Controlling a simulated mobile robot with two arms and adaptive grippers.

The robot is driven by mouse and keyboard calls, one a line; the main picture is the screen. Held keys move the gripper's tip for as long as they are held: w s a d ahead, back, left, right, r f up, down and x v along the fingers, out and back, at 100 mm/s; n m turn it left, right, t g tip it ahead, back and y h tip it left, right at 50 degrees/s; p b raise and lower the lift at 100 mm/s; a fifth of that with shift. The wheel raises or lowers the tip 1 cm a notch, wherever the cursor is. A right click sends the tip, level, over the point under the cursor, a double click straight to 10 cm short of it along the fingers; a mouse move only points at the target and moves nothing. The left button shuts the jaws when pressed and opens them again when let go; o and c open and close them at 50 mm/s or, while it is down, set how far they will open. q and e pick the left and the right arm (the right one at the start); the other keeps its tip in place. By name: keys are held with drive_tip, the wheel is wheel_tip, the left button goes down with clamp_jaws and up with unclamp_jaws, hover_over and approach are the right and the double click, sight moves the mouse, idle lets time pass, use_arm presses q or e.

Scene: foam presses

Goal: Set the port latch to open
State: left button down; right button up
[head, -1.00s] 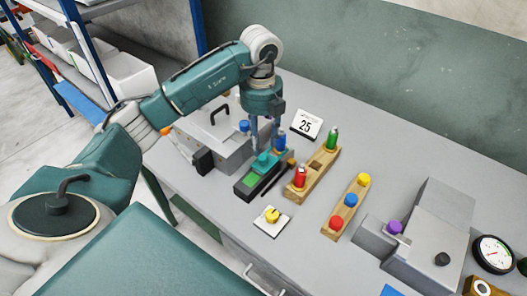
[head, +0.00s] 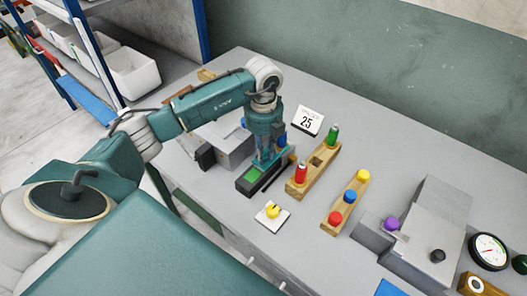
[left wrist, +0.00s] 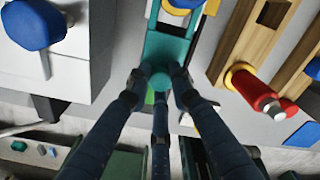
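The port latch appears to be the narrow dark-based fixture with a teal slide (left wrist: 165,50) and a bright green patch (head: 252,175). A round teal knob (left wrist: 159,82) stands on the slide. My left gripper (head: 266,158) points down over the fixture. In the left wrist view its fingertips (left wrist: 159,78) sit close around the knob and appear to touch its sides, so it looks shut on it. In the head view the fingers hide most of the knob and slide. My right gripper is not in view.
A grey block with a blue knob (left wrist: 32,22) stands close left of the fixture. A wooden rack (head: 314,172) with red and green bottles is close right. A date card (head: 307,121) stands behind.

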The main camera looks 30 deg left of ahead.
use_arm(q)
drive_tip(key=shift+s+a+r, duration=0.1)
drive_tip(key=shift+s+a, duration=0.05)
drive_tip(key=shift+s, duration=1.3)
drive_tip(key=shift+s+a, duration=0.15)
drive_tip(key=shift+s, duration=1.3)
drive_tip(key=shift+w, duration=0.1)
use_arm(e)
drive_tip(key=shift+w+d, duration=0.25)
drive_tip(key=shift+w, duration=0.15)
use_arm(q)
drive_tip(key=c, duration=1.8)
unclamp_jaws()
drive_tip(key=shift+o, duration=1.3)
drive_tip(key=shift+s, duration=0.25)
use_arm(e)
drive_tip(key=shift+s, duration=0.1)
use_arm(q)
drive_tip(key=shift+w+r, duration=0.15)
wheel_tip(320, 180, up, 12)
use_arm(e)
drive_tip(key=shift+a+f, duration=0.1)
use_arm(q)
drive_tip(key=shift+f, duration=0.2)
